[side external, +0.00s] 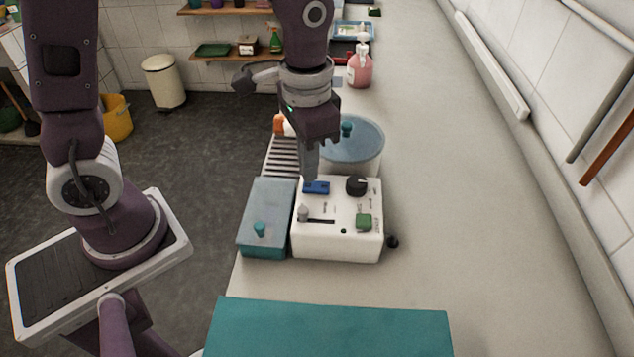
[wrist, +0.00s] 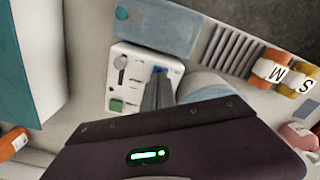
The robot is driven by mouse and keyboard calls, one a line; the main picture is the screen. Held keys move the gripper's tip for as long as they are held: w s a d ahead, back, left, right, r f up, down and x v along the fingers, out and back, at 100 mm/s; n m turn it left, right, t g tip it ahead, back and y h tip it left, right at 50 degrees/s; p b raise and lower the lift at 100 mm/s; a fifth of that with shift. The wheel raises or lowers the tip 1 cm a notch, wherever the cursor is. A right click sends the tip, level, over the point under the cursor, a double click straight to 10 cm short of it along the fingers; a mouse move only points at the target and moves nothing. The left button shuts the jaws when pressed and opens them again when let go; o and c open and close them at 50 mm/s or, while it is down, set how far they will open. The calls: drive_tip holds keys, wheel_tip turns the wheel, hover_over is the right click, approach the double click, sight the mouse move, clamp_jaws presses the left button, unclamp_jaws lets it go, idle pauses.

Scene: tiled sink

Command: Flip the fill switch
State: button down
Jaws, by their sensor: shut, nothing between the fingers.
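The white control box (side external: 337,243) stands on the counter, with a blue rocker switch (side external: 317,187) near its far left corner. The box also has a black knob (side external: 357,185), a green button (side external: 364,221) and a slider with a grey handle (side external: 303,213). My gripper (side external: 309,178) is shut and empty, pointing down with its tips right at the blue switch; I cannot tell whether they touch it. In the wrist view the fingers (wrist: 157,100) reach over the box and partly cover the blue switch (wrist: 160,70). The label texts are too small to read.
A teal-lidded box (side external: 266,222) stands close left of the control box. A round blue-lidded pot (side external: 352,143) and a ribbed rack (side external: 280,157) are behind. A teal block (side external: 330,325) is in front. Counter space to the right (side external: 480,220) is free.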

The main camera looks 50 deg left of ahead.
sight(307, 185)
wheel_tip(307, 185, up, 5)
idle(0.4)
drive_tip(key=s+a+r+n+t, duration=0.1)
drive_tip(key=s+a+r+t, duration=0.1)
drive_tip(key=s, duration=0.4)
drive_tip(key=s+a+r+n+t, duration=0.2)
drive_tip(key=s+a+r+t, duration=0.1)
drive_tip(key=s+r, duration=0.2)
drive_tip(key=shift+s+a+r+t, duration=0.2)
drive_tip(key=shift+s+t, duration=0.1)
drive_tip(key=shift+s, duration=0.9)
